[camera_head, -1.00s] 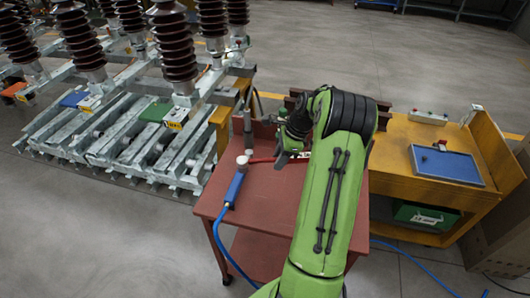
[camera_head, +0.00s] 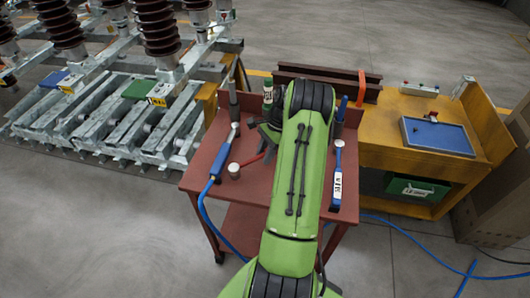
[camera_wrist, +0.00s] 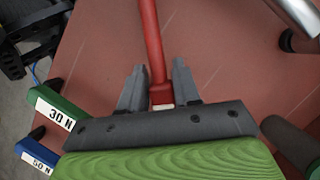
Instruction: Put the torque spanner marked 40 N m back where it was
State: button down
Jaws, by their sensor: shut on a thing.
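In the wrist view a red spanner (camera_wrist: 151,35) runs up between the fingers of my gripper (camera_wrist: 158,88), which is shut on it. A sliver of white shows at its near end, but no marking is readable. The red spanner (camera_head: 251,160) also shows low over the red trolley top (camera_head: 210,174), left of my arm; I cannot tell whether it touches the top. A green spanner marked 30 N (camera_wrist: 56,110) and a blue one marked 50 N (camera_wrist: 38,158) lie at the left of the wrist view. The blue one (camera_head: 338,175) lies right of my arm.
A blue tool (camera_head: 223,155) with a hose, a white-topped pot (camera_head: 234,171), a grey cylinder (camera_head: 233,105) and a green bottle (camera_head: 268,95) are on the trolley's left and back. A yellow bench (camera_head: 390,145) stands to the right. Insulator frames stand left.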

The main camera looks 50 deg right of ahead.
jog(key=shift+f, duration=0.8)
jog(key=c, duration=0.7)
grip_release()
jog(key=shift+r, duration=0.1)
jog(key=p+v, duration=0.4)
jog(key=v, duration=1.1)
jog(key=shift+s+d+r, duration=0.1)
jog(key=shift+d+r, duration=0.1)
jog(key=shift+r, duration=0.05)
